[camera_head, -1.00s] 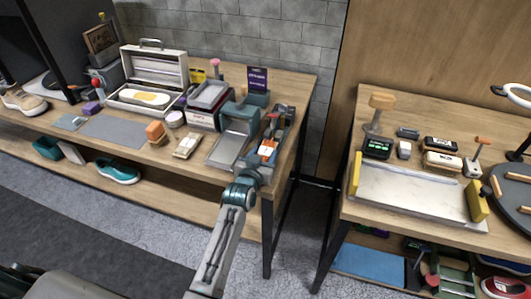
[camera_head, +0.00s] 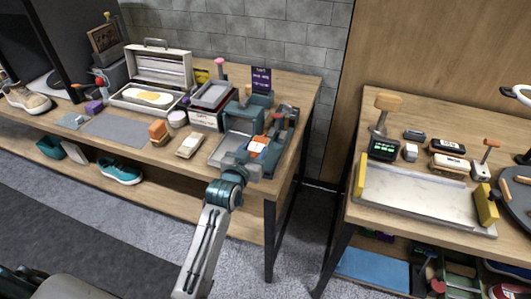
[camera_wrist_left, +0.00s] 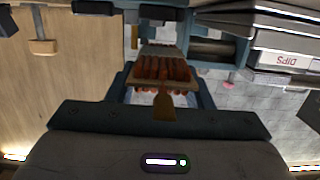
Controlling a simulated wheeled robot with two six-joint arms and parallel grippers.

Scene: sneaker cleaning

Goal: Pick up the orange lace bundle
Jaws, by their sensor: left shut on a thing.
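The orange lace bundle (camera_wrist_left: 162,68) is between the fingers of my left gripper in the left wrist view. It has reddish-orange coils with a tan band and a brown tab. In the head view the bundle (camera_head: 259,144) shows orange and white at the tip of my left gripper (camera_head: 247,157), over the right end of the left bench. The gripper is shut on it. The gripper's fingers partly hide the bundle, and its exact height above the bench is hard to tell. My right gripper is in neither view.
A grey metal tray (camera_head: 226,150) is close left of the gripper. A rack with tools (camera_head: 283,118) stands behind it. An open white case (camera_head: 156,75) and a grey mat (camera_head: 115,131) are further left. A second bench with a large tray (camera_head: 415,196) stands right, across a gap.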

